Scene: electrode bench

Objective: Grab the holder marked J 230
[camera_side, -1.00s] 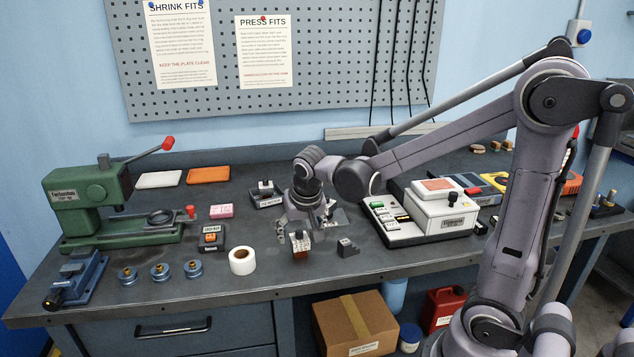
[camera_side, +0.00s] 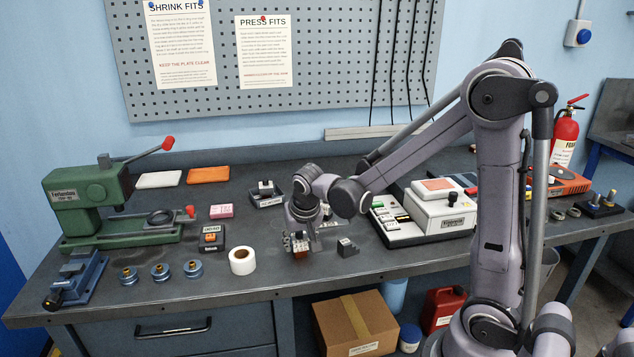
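A small holder (camera_side: 300,246) with a brownish upper part and a pale marked lower face stands near the front middle of the bench. Its marking is too small to read. My gripper (camera_side: 301,238) is directly over it, pointing down, with its fingers low around the holder's upper part. The gripper hides the holder's top. I cannot tell whether the fingers touch it or are closed on it. A small dark stepped block (camera_side: 347,247) stands just right of the holder, apart from it.
A white tape roll (camera_side: 242,260) lies left of the holder. A dark block with an orange part (camera_side: 211,238) stands farther left, near blue round pieces (camera_side: 160,271) and a green press (camera_side: 100,205). The bench's front edge is close.

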